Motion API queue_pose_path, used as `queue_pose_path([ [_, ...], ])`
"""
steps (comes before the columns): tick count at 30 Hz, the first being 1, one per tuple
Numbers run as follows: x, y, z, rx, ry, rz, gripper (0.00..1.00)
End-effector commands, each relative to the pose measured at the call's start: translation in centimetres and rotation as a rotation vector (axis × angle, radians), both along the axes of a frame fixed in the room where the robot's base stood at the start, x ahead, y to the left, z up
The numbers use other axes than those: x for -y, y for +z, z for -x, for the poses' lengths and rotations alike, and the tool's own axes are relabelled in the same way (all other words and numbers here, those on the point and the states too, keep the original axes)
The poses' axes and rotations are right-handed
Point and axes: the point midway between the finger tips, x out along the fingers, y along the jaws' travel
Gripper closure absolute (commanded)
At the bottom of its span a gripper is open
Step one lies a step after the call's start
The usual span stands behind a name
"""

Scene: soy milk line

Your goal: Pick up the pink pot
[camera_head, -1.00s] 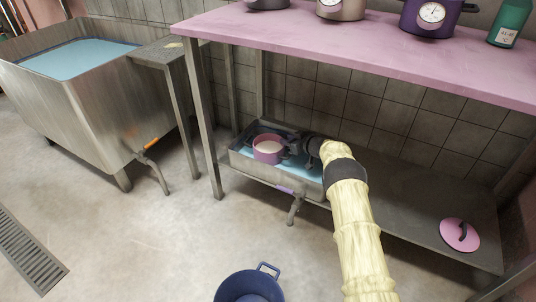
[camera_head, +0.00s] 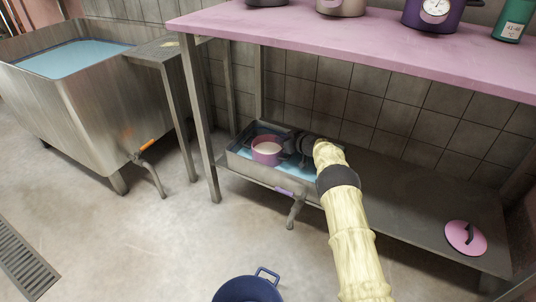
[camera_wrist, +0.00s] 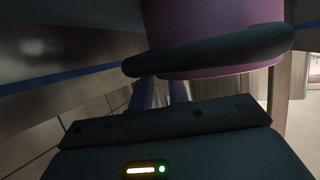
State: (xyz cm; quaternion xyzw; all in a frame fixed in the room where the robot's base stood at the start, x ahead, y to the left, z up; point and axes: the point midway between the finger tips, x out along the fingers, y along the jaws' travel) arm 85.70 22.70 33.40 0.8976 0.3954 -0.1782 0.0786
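The pink pot (camera_head: 267,154) with whitish contents stands in a metal basin (camera_head: 258,176) of blue liquid on the lower shelf. In the wrist view, the pot's pink side (camera_wrist: 205,62) fills the upper middle, and its dark handle (camera_wrist: 210,50) crosses in front of it. My gripper (camera_head: 303,146) is just right of the pot in the head view, small and dark. In the wrist view, my gripper (camera_wrist: 162,92) reaches up under the handle. The handle hides the fingertips, so I cannot tell whether they hold it.
The pink table top (camera_head: 340,45) hangs over the shelf, with pots and a green bottle (camera_head: 512,18) on it. A pink lid (camera_head: 466,238) lies on the shelf at right. A blue pot (camera_head: 248,290) stands on the floor. A large metal vat (camera_head: 85,110) is at left.

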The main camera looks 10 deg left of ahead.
Motion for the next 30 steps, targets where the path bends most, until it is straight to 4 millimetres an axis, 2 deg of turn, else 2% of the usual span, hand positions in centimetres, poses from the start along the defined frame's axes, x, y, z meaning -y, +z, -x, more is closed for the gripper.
queue_pose_path([
  [1, 0.01, -0.01, 0.00, 0.000, 0.000, 0.000, 0.94],
  [2, 0.01, -0.02, 0.00, 0.000, 0.000, 0.000, 0.99],
  [3, 0.03, -0.02, 0.00, 0.000, -0.001, 0.000, 1.00],
  [30, 0.02, -0.46, 0.11, -0.006, 0.000, 0.003, 1.00],
])
